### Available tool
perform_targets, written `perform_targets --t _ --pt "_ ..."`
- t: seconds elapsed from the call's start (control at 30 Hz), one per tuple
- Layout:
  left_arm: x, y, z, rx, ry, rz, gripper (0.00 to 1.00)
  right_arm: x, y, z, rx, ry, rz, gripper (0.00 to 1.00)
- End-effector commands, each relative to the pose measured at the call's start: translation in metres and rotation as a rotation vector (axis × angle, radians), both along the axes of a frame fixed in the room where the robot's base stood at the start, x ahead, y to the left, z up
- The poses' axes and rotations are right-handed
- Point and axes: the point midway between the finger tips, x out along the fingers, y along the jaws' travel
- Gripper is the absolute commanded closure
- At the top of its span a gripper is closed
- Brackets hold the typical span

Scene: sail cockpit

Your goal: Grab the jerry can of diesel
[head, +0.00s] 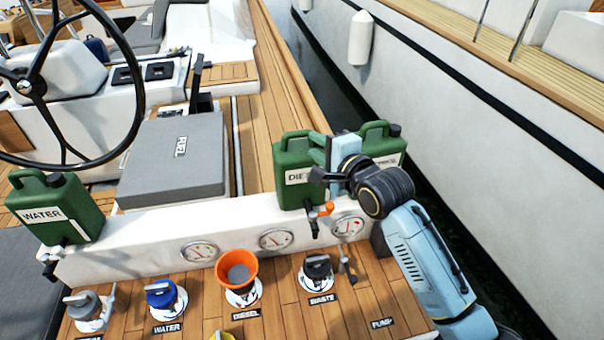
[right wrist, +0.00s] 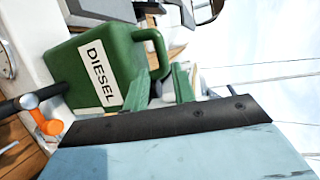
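The green diesel jerry can (head: 288,160) stands upright on the white ledge, its label partly hidden by my right gripper. In the right wrist view the can (right wrist: 75,70) shows its full DIESEL label and its looped handle (right wrist: 155,45). My right gripper (head: 325,160) is at the can's right side. In the right wrist view its two fingers (right wrist: 160,88) stand apart beside the handle, with nothing clearly clamped between them. I cannot tell whether they touch the can. My left gripper is not in view.
Another green can (head: 388,143) stands right behind my right gripper. A green water can (head: 55,205) is at the left. An orange funnel (head: 238,270) sits in the diesel filler. An orange-handled valve (head: 322,210) is below the gripper. A grey fuel box (head: 178,155) lies left of the diesel can.

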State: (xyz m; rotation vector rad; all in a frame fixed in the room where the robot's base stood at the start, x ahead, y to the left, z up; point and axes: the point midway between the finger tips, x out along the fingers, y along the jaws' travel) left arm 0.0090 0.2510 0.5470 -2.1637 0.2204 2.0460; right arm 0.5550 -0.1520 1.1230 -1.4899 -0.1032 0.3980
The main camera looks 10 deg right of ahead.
Motion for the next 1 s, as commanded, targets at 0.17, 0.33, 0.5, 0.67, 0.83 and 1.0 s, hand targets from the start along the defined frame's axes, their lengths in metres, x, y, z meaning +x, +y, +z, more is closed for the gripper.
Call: perform_targets --t 0.17,0.33,0.5,0.67,0.83,1.0 --pt "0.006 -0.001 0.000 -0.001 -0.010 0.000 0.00 0.018 0.006 -0.003 -0.002 -0.001 -0.001 0.74" --pt "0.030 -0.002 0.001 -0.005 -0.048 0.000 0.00 0.026 0.009 -0.004 -0.003 -0.001 0.000 0.74" --pt "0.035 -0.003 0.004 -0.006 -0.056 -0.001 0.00 0.046 0.017 -0.005 -0.003 0.000 0.000 0.74" --pt "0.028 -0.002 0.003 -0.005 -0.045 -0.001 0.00 0.063 0.024 -0.009 -0.003 0.000 -0.001 0.74" --pt "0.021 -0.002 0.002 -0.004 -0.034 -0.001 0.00 0.069 0.026 -0.010 -0.002 0.000 -0.001 0.74" --pt "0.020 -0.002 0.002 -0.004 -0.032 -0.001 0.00 0.069 0.026 -0.010 -0.002 0.000 -0.001 0.74"
